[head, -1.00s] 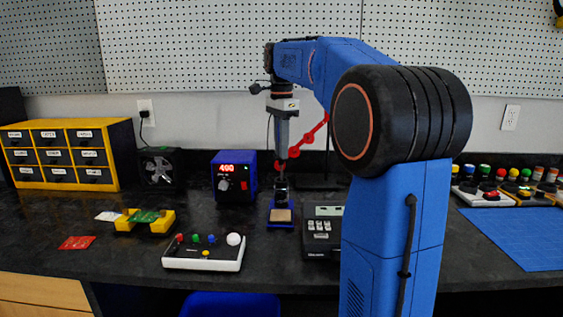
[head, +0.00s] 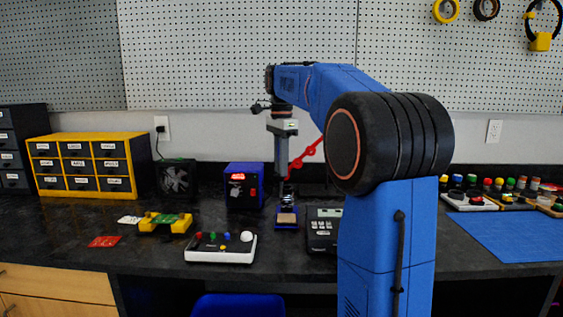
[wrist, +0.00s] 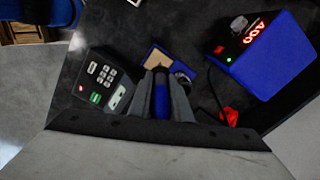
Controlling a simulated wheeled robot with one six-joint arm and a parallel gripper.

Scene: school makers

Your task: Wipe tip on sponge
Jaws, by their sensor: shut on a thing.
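The tan sponge (head: 286,217) sits in the front of a small blue stand on the dark bench. In the wrist view the sponge (wrist: 157,58) lies just beyond my fingers, partly covered by them. A metal coil holder (head: 287,201) stands behind it. My gripper (head: 282,178) points down above the stand. In the wrist view my gripper (wrist: 160,90) is shut on the blue handle of the soldering iron (wrist: 160,100). The iron's tip is hidden, so I cannot tell whether it touches the sponge.
A blue soldering station (head: 244,185) reading 400 stands left of the stand. A white button box (head: 220,247) lies front left. A yellow holder (head: 165,222) with a green board is farther left.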

